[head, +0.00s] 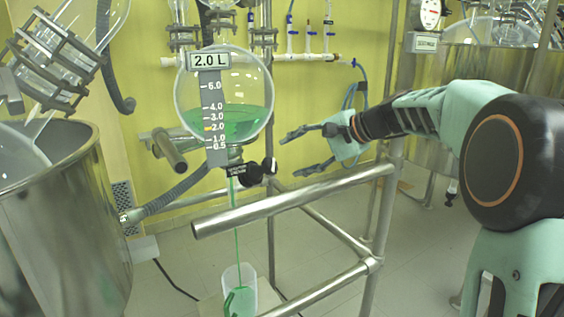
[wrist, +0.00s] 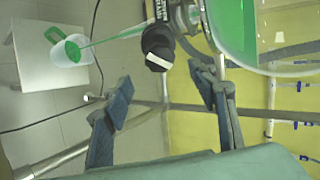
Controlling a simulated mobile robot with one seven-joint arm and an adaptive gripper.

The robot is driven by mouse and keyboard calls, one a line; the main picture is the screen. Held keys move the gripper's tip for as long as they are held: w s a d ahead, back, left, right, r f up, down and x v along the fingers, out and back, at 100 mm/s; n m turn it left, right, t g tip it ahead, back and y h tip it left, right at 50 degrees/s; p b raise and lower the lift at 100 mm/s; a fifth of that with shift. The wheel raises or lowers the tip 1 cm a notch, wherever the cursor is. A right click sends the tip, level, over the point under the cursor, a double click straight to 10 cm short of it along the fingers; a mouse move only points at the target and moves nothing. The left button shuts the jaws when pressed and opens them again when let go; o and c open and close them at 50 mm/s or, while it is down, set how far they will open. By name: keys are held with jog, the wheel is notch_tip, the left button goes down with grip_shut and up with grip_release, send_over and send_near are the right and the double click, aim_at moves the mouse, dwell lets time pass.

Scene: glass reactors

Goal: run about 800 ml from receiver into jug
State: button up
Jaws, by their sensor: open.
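The receiver (head: 252,85) is a round glass vessel with a grey scale and a "2.0 L" sign. Green liquid fills its lower part, its surface roughly between the 3.0 and 4.0 marks. A black valve knob (head: 252,173) sits at its bottom outlet; the knob also shows in the wrist view (wrist: 157,61). A thin green stream (head: 236,225) runs from the outlet into the clear jug (head: 230,275). The jug (wrist: 62,53) holds some green liquid; its level is unclear. My gripper (head: 291,155) is open and empty, its fingers (wrist: 160,80) apart on the knob's near side, not touching it.
A metal rail frame (head: 290,200) crosses in front of and below my gripper. The jug stands on a low white stand (wrist: 35,75). A large steel vessel (head: 60,230) is at left, and a grey hose (head: 175,192) runs near the outlet. A yellow wall lies behind.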

jog(key=shift+v, duration=1.3)
dwell(6.7)
